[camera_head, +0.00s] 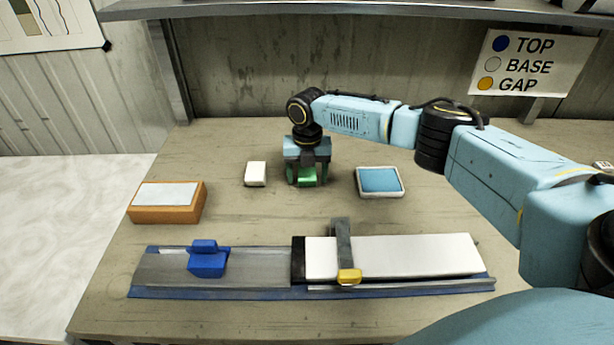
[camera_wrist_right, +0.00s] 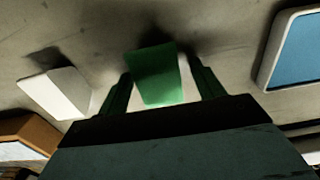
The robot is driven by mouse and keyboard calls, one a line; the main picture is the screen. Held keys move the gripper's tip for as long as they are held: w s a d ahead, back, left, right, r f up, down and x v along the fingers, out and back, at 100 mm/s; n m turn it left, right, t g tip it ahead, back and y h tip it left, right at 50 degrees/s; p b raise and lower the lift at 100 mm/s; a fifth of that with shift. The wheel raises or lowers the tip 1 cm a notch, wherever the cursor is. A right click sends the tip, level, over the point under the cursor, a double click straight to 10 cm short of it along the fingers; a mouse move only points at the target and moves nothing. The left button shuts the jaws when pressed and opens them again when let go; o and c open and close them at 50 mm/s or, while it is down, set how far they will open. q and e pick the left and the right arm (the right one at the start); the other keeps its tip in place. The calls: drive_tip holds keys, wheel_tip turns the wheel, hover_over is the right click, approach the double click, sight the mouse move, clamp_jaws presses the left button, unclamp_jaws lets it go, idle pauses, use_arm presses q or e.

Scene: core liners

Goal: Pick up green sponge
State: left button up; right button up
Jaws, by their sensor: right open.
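The green sponge (camera_head: 307,178) lies on the table, partly hidden under my right gripper (camera_head: 307,180). My right gripper points down over it, with a finger on each side of the sponge. In the right wrist view the green sponge (camera_wrist_right: 157,75) shows between the two open fingers (camera_wrist_right: 158,90), with a gap visible at its sides. Whether either finger touches it cannot be told. My left gripper is not in view.
A white block (camera_head: 256,174) stands left of the sponge and a blue-topped tray (camera_head: 380,181) right of it. An orange box (camera_head: 167,204) is at the left. A blue-edged rail fixture (camera_head: 220,268) with a white slab (camera_head: 420,256) lies in front. A shelf (camera_head: 350,10) hangs above.

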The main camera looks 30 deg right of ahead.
sight(307, 172)
drive_tip(key=c, duration=1)
drive_tip(key=shift+r, duration=0.1)
drive_tip(key=shift+c, duration=0.2)
wheel_tip(307, 172, up, 10)
drive_tip(key=shift+f+p, duration=0.1)
drive_tip(key=shift+p, duration=0.45)
drive_tip(key=shift+o, duration=1.4)
drive_tip(key=shift+c, duration=1.1)
drive_tip(key=shift+a, duration=0.1)
